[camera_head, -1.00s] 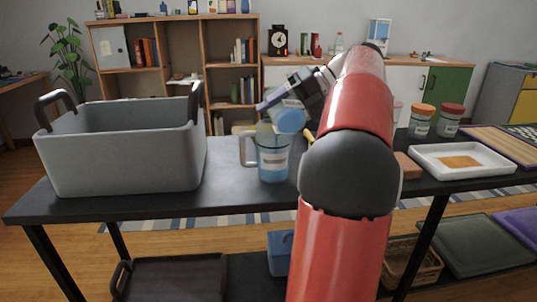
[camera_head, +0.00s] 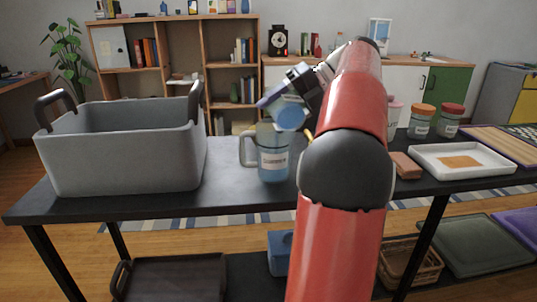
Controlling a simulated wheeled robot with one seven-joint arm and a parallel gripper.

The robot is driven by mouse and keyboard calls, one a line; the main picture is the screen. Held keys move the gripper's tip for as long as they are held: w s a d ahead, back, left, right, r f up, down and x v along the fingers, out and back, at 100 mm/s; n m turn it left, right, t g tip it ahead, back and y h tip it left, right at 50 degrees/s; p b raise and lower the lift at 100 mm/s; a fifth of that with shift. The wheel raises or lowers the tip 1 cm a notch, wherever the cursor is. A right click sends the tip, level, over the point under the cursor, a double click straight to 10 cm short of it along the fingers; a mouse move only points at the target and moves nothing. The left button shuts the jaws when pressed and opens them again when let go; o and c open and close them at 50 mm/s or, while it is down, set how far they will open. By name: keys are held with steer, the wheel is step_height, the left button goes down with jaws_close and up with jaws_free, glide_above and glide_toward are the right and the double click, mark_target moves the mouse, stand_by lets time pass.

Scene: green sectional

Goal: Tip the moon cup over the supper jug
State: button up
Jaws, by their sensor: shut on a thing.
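The supper jug (camera_head: 273,165) is a clear jug with a label and a grey handle on its left, and blue contents show in it. It stands upright on the dark table, right of the grey bin. The moon cup (camera_head: 288,112) is a blue cup held tilted just above the jug's mouth. My gripper (camera_head: 281,97) is shut on the cup, coming in from the upper right. The cup overlaps the jug's rim in this view, so I cannot tell whether they touch. My arm hides the table to the right of the jug.
A large grey bin (camera_head: 125,160) stands on the left of the table (camera_head: 235,198). On the right are a brown block (camera_head: 405,166), a white tray (camera_head: 463,172), two lidded jars (camera_head: 421,122) and a pink-white container (camera_head: 393,118). The table front before the jug is clear.

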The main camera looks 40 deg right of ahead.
steer(key=shift+w+r+m+g, duration=0.1)
steer(key=shift+r+m+g, duration=0.2)
steer(key=shift+m+g, duration=0.1)
stand_by(0.9)
steer(key=shift+a, duration=0.15)
stand_by(0.4)
